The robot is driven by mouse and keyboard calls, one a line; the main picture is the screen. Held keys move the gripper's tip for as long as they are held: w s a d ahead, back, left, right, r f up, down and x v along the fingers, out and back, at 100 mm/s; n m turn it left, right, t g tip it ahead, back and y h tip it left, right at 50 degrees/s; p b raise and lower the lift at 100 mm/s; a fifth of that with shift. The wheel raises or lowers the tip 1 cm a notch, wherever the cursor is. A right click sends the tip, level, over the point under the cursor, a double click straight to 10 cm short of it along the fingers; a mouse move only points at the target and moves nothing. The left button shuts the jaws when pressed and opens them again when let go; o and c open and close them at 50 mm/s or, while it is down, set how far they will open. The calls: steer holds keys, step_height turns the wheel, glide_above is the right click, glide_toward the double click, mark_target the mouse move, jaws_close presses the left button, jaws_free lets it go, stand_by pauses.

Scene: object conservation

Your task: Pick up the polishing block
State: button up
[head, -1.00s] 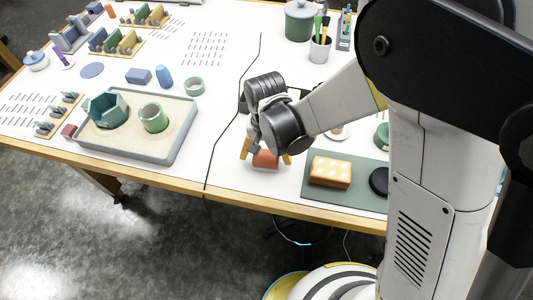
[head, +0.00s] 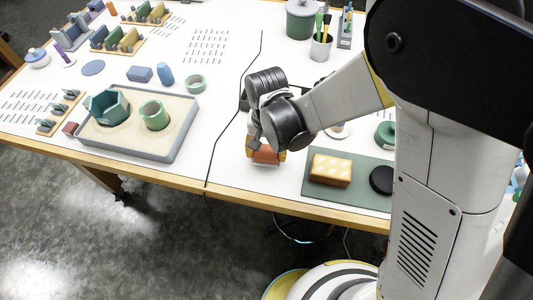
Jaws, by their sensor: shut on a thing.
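A reddish-brown block (head: 265,156), which looks like the polishing block, is on the white table near its front edge, right of the black cable. My gripper (head: 266,155) points down over it, with its yellow fingers shut on the block's left and right sides. The wrist hides the block's top and back. I cannot tell whether the block still touches the table.
A sand tray (head: 136,154) with green containers stands left of the cable (head: 222,135). The table's front edge is close.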

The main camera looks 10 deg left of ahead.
mark_target(269, 150)
steer(key=r, duration=0.3)
steer(key=shift+d+r+p, duration=0.2)
steer(key=shift+d+p, duration=0.1)
steer(key=shift+p, duration=0.1)
steer(key=w+d+r+p, duration=0.1)
steer(key=w+d+r, duration=0.1)
steer(key=d+r, duration=0.4)
steer(key=d, duration=0.5)
steer(key=shift+w+r+p, duration=0.15)
steer(key=shift+w+p, duration=0.1)
steer(key=shift+p, duration=0.05)
